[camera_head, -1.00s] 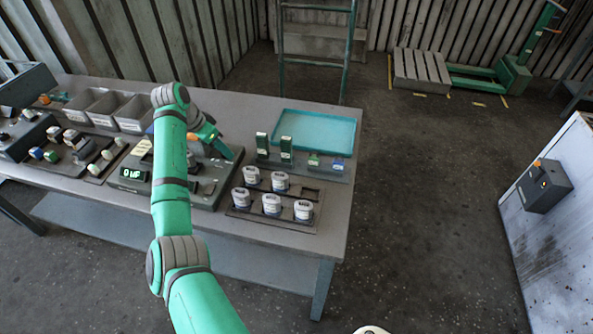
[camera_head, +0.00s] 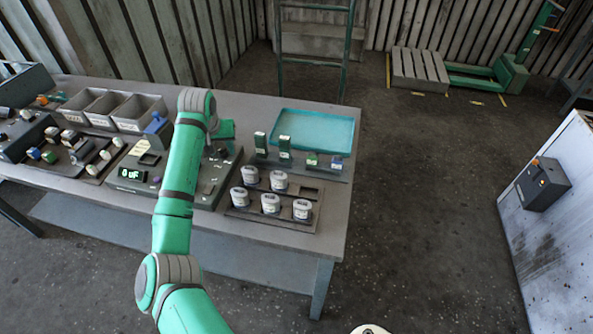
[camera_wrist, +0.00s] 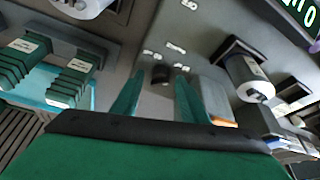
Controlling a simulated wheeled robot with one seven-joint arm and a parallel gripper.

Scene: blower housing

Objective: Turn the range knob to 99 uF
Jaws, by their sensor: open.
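The tester (camera_head: 205,198) is a grey-green box on the workbench, and its display (camera_head: 131,174) reads 0 uF. In the wrist view, a small dark round knob (camera_wrist: 161,75) stands on the grey panel, with several small white labels around it, too small to read surely. I take it for the range knob. My gripper (camera_wrist: 157,92) is open, with its two green fingers pointing at the panel on either side of the knob's line. I cannot tell whether the fingertips reach down to the knob; nothing is gripped. In the head view, my arm hides part of the tester.
A pale cylinder (camera_wrist: 248,78) in a dark holder stands right of the knob. Right of the tester are a tray of white-topped jars (camera_head: 270,203), upright green blocks (camera_head: 285,148) and a teal tray (camera_head: 318,130). Grey bins (camera_head: 105,108) stand at the left.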

